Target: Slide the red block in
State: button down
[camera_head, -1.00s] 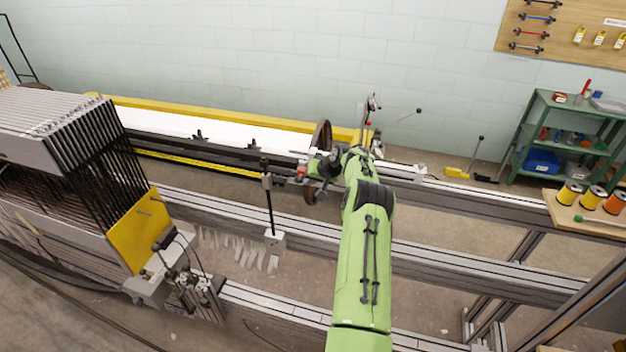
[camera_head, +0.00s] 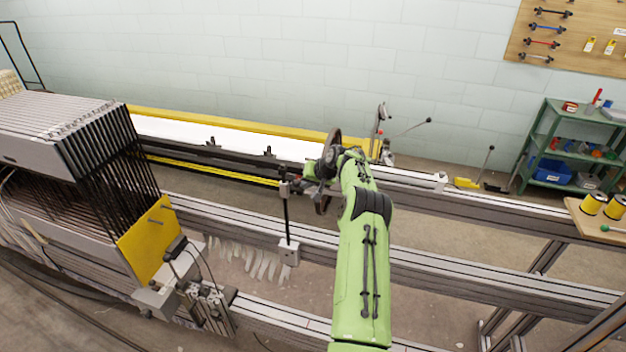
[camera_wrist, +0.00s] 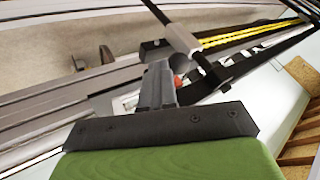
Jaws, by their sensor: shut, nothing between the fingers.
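The red block shows in the wrist view as a small red patch (camera_wrist: 179,81) just right of the fingertips, partly hidden behind them and a dark bar. I cannot tell how far it sits in its seat. My gripper (camera_wrist: 157,80) has its grey fingers together, with nothing seen between them. Its tips are close beside the red patch, but contact cannot be told. In the head view my gripper (camera_head: 308,172) is at the black rail, just right of a dark upright post (camera_head: 286,210). The block is not clear there.
A post clamp (camera_head: 289,252) sits on the front aluminium beam. The heddle stack (camera_head: 80,150) and yellow plate (camera_head: 148,240) stand at left. Levers (camera_head: 405,130) rise behind my arm. A shelf (camera_head: 570,150) and spool table (camera_head: 590,218) are at right.

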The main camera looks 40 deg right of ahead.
jog(key=b+v, duration=0.1)
jog(key=v, duration=1.4)
jog(key=shift+s+d, duration=0.2)
jog(key=shift+d, duration=0.05)
jog(key=shift+r, duration=0.1)
jog(key=a+r+n+g, duration=0.15)
jog(key=a+r, duration=0.35)
jog(key=a, duration=0.8)
jog(key=a+r+n+g, duration=0.1)
jog(key=a+r+n, duration=0.3)
jog(key=a, duration=0.9)
jog(key=s+a+r+n, duration=0.2)
jog(key=s+a+r, duration=0.1)
jog(key=s+a, duration=0.9)
jog(key=s+a+f, duration=0.2)
jog(key=s, duration=0.4)
jog(key=s+a+f+n, duration=0.1)
jog(key=s+a+f, duration=0.1)
jog(key=s, duration=0.5)
jog(key=shift+f, duration=0.35)
